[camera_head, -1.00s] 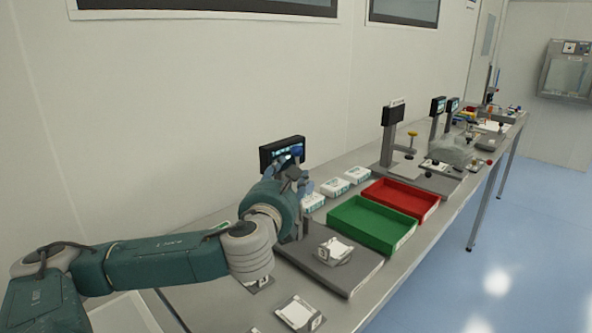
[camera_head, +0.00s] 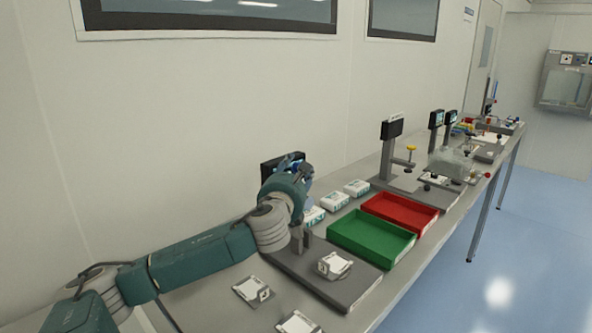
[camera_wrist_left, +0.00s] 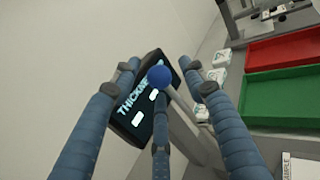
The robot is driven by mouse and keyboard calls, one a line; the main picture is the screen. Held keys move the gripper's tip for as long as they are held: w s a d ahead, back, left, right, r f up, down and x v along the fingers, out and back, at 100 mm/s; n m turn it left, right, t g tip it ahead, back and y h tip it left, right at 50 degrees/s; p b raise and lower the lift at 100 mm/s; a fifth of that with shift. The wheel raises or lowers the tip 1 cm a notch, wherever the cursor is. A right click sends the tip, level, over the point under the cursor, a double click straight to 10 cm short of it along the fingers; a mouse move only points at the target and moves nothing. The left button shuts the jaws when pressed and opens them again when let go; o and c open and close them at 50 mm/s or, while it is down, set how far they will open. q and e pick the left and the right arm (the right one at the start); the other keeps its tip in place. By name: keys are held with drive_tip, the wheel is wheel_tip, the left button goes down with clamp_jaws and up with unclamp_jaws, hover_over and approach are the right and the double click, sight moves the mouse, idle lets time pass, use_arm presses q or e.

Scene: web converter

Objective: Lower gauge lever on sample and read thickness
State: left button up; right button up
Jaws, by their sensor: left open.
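The thickness gauge has a dark display (camera_head: 268,168) on a post and a grey base plate (camera_head: 352,289). Its display (camera_wrist_left: 138,116), lettered "THICKNE…", fills the middle of the left wrist view; no reading can be made out. A white sample (camera_head: 335,264) lies on the base. In the head view my left gripper (camera_head: 294,170) is beside the display and hides most of the lever. My right gripper is not in view.
A green tray (camera_head: 372,260) and a red tray (camera_head: 425,226) sit right of the gauge. Small white packs (camera_head: 334,201) line the wall side. More samples (camera_head: 254,291) lie near the front. Other instruments (camera_head: 391,128) stand farther along the bench.

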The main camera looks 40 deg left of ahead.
use_arm(q)
drive_tip(key=shift+c, duration=0.3)
clamp_jaws()
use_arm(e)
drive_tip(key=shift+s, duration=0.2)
use_arm(q)
drive_tip(key=shift+d, duration=0.15)
